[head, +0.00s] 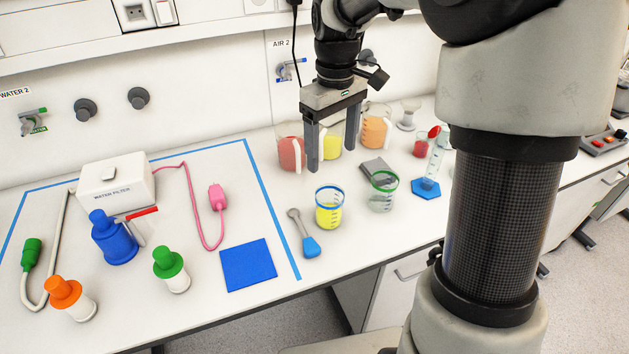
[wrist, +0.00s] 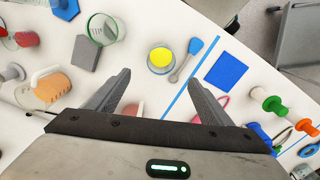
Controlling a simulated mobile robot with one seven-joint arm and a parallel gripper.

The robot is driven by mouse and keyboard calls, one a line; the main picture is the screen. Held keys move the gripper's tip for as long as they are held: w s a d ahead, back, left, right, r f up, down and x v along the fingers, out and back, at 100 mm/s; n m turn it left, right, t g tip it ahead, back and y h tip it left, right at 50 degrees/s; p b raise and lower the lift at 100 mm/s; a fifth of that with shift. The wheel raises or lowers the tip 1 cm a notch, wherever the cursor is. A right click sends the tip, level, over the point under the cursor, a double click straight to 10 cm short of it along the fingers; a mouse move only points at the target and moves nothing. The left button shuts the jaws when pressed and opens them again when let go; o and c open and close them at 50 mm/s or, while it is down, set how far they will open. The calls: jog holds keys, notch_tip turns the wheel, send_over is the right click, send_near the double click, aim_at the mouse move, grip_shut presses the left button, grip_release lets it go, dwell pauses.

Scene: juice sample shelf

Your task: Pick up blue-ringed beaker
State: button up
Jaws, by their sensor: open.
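The blue-ringed beaker (head: 329,208) stands upright on the bench and holds yellow liquid. It also shows in the wrist view (wrist: 160,60), beyond my fingertips and between their lines. My gripper (head: 333,166) points down, open and empty, above the bench and behind the beaker in the head view. In the wrist view my gripper (wrist: 158,82) has its two fingers spread wide, with bench surface between them. The beaker is apart from both fingers.
A green-ringed beaker (head: 382,191) stands close right of the blue-ringed one, and a blue-ended spoon (head: 305,236) lies close left. Jugs of red (head: 290,155), yellow (head: 331,147) and orange (head: 374,132) liquid stand behind. A blue square (head: 248,265) lies left.

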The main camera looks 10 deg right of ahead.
aim_at(329, 204)
notch_tip(329, 204, down, 12)
jog(key=shift+f+b, duration=0.1)
jog(key=shift+b, duration=0.4)
notch_tip(329, 204, down, 5)
jog(key=shift+s+f, duration=0.1)
jog(key=c, duration=1.3)
jog(key=shift+o, duration=0.2)
jog(key=shift+r, duration=0.25)
